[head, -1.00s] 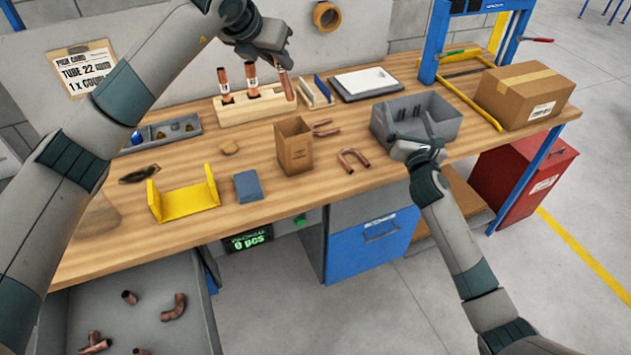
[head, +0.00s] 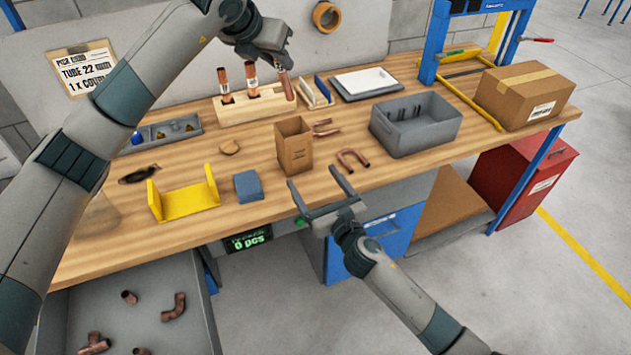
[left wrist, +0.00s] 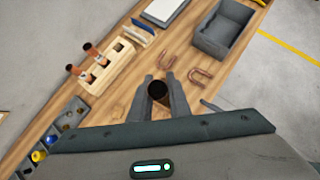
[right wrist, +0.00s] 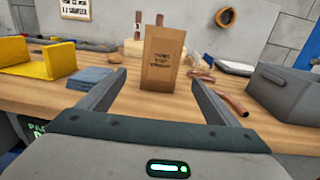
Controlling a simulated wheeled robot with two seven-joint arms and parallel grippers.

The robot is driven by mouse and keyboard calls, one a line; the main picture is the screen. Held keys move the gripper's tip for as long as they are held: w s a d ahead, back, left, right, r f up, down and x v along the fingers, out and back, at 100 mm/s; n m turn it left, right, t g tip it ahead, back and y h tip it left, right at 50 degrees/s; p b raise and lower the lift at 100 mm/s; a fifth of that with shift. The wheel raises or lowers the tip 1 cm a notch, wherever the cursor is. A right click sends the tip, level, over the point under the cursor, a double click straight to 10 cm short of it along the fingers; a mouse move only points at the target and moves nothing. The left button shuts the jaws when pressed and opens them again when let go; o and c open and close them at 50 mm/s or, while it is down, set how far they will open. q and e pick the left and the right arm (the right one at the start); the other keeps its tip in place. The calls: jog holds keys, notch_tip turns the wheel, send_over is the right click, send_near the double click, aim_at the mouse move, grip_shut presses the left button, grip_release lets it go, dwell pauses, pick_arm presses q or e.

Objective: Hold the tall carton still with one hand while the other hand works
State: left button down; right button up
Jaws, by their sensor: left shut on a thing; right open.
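The tall brown carton (head: 295,152) stands upright and open-topped near the front middle of the bench. In the right wrist view the carton (right wrist: 160,60) stands straight ahead, framed between the fingertips. My right gripper (head: 314,176) is open and empty at the bench's front edge, just short of the carton and apart from it. The tube's dark open end (left wrist: 158,90) shows between the fingers in the left wrist view.
Copper U-bends (head: 353,160) lie right of the carton, by a grey bin (head: 418,140). A cardboard box (head: 525,95) stands at the far right.

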aim_at(300, 158)
jog(key=shift+w, duration=0.1)
jog(key=shift+x, duration=5.95)
jog(key=c, duration=1.2)
pick_arm(q)
jog(key=shift+w+d+f+n+g+y, duration=0.25)
jog(key=shift+w+d+f+g+y, duration=0.1)
jog(key=shift+w+f, duration=0.2)
jog(key=shift+w+d+f+n+g+y, duration=0.3)
jog(key=shift+w+f, duration=0.15)
jog(key=shift+f, duration=0.2)
jog(key=shift+w+d+f+n+g+y, duration=0.25)
jog(key=shift+w+d+f+g, duration=0.1)
jog(key=shift+w+f, duration=0.2)
pick_arm(e)
jog(key=shift+o, duration=0.3)
pick_arm(q)
jog(key=shift+w+f+n+g+y, duration=0.4)
jog(key=shift+f+g+y, duration=0.15)
jog(key=shift+f, duration=0.25)
